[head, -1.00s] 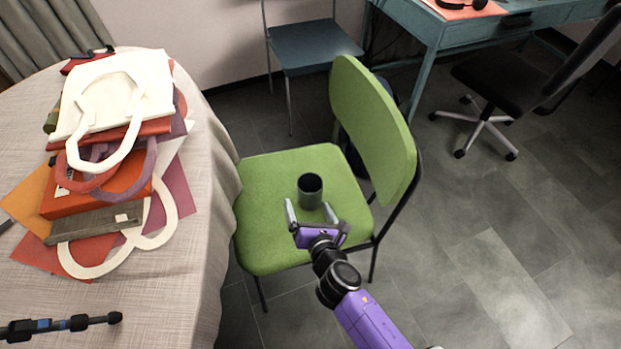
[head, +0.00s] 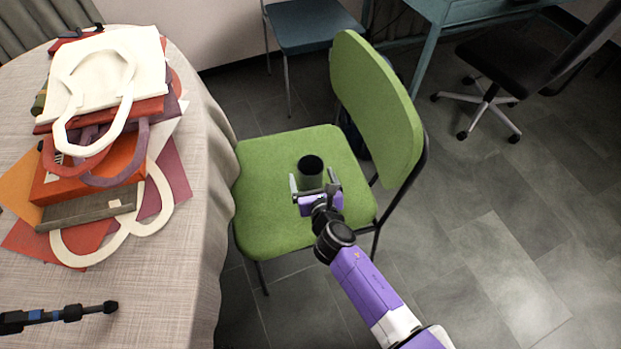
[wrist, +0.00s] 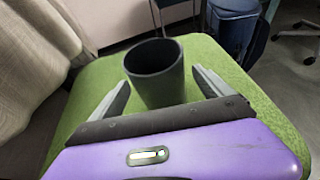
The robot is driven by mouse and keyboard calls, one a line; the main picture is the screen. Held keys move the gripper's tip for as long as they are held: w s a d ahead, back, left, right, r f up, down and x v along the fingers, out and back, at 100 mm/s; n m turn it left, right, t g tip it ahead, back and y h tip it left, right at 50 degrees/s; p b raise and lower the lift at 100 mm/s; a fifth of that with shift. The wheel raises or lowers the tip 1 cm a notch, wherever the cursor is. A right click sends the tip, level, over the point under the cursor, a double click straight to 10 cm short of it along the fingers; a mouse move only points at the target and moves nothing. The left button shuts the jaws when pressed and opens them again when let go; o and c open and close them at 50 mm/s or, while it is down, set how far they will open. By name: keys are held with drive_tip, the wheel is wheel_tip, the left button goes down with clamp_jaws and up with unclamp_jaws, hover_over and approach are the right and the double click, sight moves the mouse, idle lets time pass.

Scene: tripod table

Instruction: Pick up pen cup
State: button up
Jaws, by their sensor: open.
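The pen cup (head: 311,172) is a dark grey, empty-looking cylinder standing upright on the seat of the green chair (head: 262,190). In the wrist view the cup (wrist: 158,78) is just ahead of my gripper, its open top tilted toward the camera. My gripper (head: 313,187) is open, with one finger on each side of the cup's near part. In the wrist view my gripper's fingers (wrist: 160,90) show a gap on both sides of the cup. The lower part of the cup is partly hidden by my gripper in the wrist view.
The chair's green backrest (head: 378,105) rises right of the cup. A cloth-covered table (head: 190,255) at left holds stacked bags (head: 105,85) and a tripod part (head: 60,316). A blue chair (head: 312,32) stands behind.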

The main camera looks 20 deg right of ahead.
sight(310, 167)
drive_tip(key=shift+x, duration=1.1)
drive_tip(key=c, duration=1.6)
